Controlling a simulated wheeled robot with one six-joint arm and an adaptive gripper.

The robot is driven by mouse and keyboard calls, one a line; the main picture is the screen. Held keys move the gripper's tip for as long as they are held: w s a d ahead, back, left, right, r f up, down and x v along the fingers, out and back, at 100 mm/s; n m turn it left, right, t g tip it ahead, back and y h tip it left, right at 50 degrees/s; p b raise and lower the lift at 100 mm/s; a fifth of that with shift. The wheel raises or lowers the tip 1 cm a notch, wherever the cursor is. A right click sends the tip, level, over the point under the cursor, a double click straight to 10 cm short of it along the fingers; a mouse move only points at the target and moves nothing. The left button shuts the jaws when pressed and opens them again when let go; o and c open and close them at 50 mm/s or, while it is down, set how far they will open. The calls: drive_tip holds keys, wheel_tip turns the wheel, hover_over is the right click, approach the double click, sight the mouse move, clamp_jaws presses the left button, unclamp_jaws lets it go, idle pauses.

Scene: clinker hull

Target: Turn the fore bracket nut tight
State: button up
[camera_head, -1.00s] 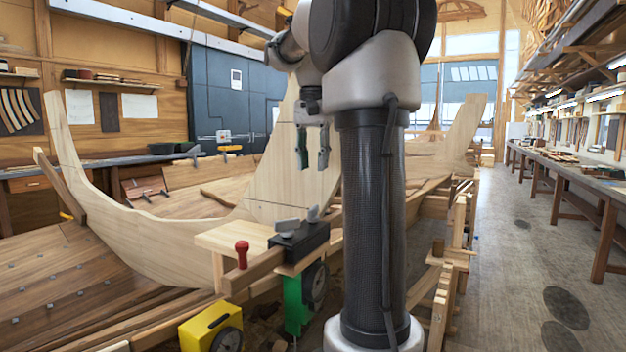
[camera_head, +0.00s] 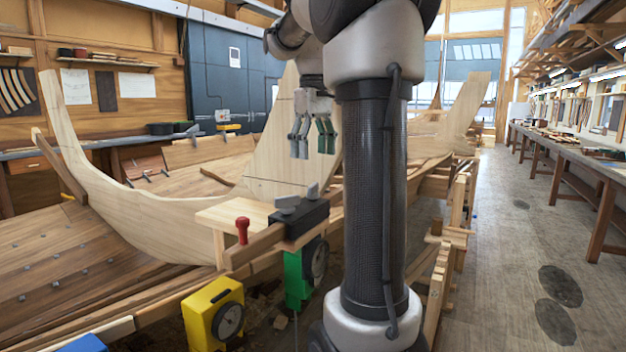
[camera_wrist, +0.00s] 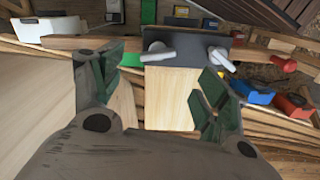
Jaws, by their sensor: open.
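A dark bracket (camera_head: 301,221) carries two grey wing nuts, a left one (camera_head: 286,204) and a right one (camera_head: 313,192). It sits at the end of a pale board (camera_head: 232,214) beside the hull. In the wrist view the bracket (camera_wrist: 190,51) lies beyond my fingertips, with its left nut (camera_wrist: 160,51) and right nut (camera_wrist: 221,60). I cannot tell which nut is the fore one. My gripper (camera_head: 312,152) is open and empty above the bracket. In the wrist view its green-padded fingers (camera_wrist: 163,82) stand apart over the pale board, touching neither nut.
A red knob (camera_head: 242,229) stands on the wooden bar left of the bracket. Green (camera_head: 298,280) and yellow (camera_head: 213,312) gauge units hang below. The tall pale hull frame (camera_head: 283,150) rises behind my gripper.

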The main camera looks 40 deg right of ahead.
sight(313, 184)
drive_tip(key=n, duration=0.5)
drive_tip(key=shift+w+f, duration=0.15)
drive_tip(key=shift+f, duration=0.05)
wheel_tip(313, 184, down, 8)
drive_tip(key=shift+d+r, duration=0.1)
drive_tip(key=shift+r, duration=0.05)
drive_tip(key=c, duration=1)
